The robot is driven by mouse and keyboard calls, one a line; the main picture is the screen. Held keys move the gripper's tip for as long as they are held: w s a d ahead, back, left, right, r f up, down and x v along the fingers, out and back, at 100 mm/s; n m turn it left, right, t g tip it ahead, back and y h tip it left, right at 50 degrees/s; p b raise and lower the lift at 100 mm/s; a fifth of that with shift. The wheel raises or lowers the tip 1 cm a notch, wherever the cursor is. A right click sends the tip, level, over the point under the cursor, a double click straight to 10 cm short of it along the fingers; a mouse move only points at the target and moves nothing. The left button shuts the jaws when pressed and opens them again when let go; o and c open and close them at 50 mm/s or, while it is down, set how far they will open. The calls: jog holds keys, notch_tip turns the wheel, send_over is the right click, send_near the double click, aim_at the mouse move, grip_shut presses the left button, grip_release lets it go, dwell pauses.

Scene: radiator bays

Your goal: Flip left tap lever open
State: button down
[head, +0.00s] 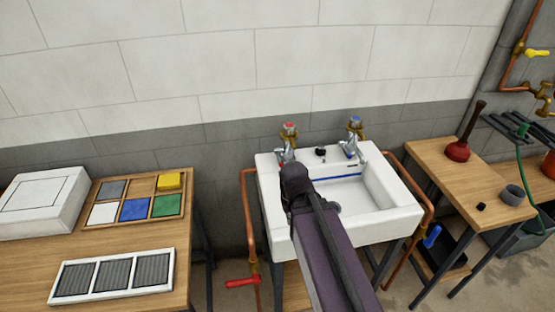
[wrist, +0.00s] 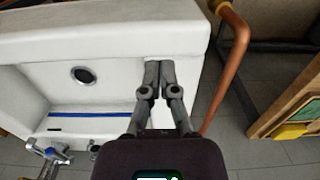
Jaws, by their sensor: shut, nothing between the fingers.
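In the head view the left tap (head: 288,143), chrome with a red-marked brass top, stands at the back left of the white sink (head: 395,207). The right tap (head: 354,138), with a blue mark, stands at the back right. A red lever (head: 243,281) sits on the copper pipe at the sink's left, below rim height, and a blue lever (head: 432,237) sits at the right. My arm covers the sink's front left in the head view and hides the fingers. In the wrist view my gripper (wrist: 159,68) is shut and empty over the sink's side rim, beside the copper pipe (wrist: 230,75). No red lever shows there.
A wooden table (head: 130,245) at the left holds a tray of coloured blocks (head: 182,205), a white box (head: 40,205) and a vent panel (head: 112,275). A right bench (head: 455,175) holds a plunger (head: 458,151). Pipes flank the sink; floor shows left of it.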

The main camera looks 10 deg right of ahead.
jog(key=shift+w+d, duration=0.4)
jog(key=shift+w, duration=0.15)
jog(key=shift+w, duration=0.3)
jog(key=w+n+h, duration=0.1)
jog(key=w+n, duration=0.2)
jog(key=w, duration=0.2)
jog(key=w+n+h, duration=0.1)
jog(key=w+n, duration=0.2)
jog(key=w, duration=0.2)
jog(key=w+r+n+h, duration=0.1)
jog(key=w+n+h, duration=0.1)
jog(key=w, duration=0.3)
jog(key=shift+a+n+g, duration=0.3)
jog(key=shift+a+n, duration=0.1)
jog(key=shift+n, duration=0.1)
jog(key=w+a+r+n+h, duration=0.1)
jog(key=w+a+n+h, duration=0.1)
jog(key=w+n, duration=0.2)
jog(key=w+a+r+n+h, duration=0.2)
jog(key=w+n, duration=0.2)
jog(key=w, duration=0.5)
jog(key=shift+a+n, duration=0.35)
jog(key=shift+n, duration=0.05)
jog(key=shift+b, duration=0.3)
